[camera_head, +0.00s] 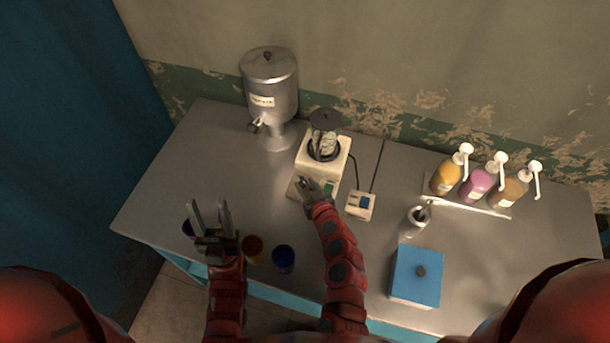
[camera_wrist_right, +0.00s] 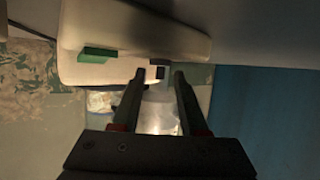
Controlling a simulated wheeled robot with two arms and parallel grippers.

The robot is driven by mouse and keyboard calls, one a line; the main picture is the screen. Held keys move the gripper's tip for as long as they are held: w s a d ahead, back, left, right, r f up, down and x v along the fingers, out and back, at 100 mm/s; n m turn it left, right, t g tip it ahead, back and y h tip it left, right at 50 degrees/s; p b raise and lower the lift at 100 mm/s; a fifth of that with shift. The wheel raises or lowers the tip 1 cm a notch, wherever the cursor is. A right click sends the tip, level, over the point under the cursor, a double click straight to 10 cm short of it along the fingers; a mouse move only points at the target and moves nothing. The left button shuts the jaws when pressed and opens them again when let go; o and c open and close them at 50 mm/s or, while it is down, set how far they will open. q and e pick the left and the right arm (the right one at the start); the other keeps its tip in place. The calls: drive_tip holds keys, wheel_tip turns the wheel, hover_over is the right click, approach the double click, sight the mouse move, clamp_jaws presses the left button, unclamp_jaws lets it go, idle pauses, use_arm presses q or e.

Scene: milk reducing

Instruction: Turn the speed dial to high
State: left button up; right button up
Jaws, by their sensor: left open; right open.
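The blender (camera_head: 338,158) has a cream base and a dark-lidded jar and stands near the middle of the table. My right gripper (camera_head: 303,182) is at the front left of its base, partly covering that front face. In the right wrist view the base (camera_wrist_right: 185,38) fills the top, with a green switch (camera_wrist_right: 98,54) on its face. A small dark knob, seemingly the speed dial (camera_wrist_right: 158,72), sits between the open fingertips; contact and the dial's setting cannot be made out. My left gripper (camera_head: 208,208) is open and empty above the table's front left.
A steel dispenser (camera_head: 271,95) stands behind left. A small white box with a blue switch (camera_head: 364,202) is right of the blender. Cups (camera_head: 284,258) stand at the front edge. Pump bottles (camera_head: 478,184), a small container (camera_head: 416,222) and a blue-lidded box (camera_head: 418,274) are right.

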drive_tip(key=shift+w, duration=0.15)
clamp_jaws()
idle(0.4)
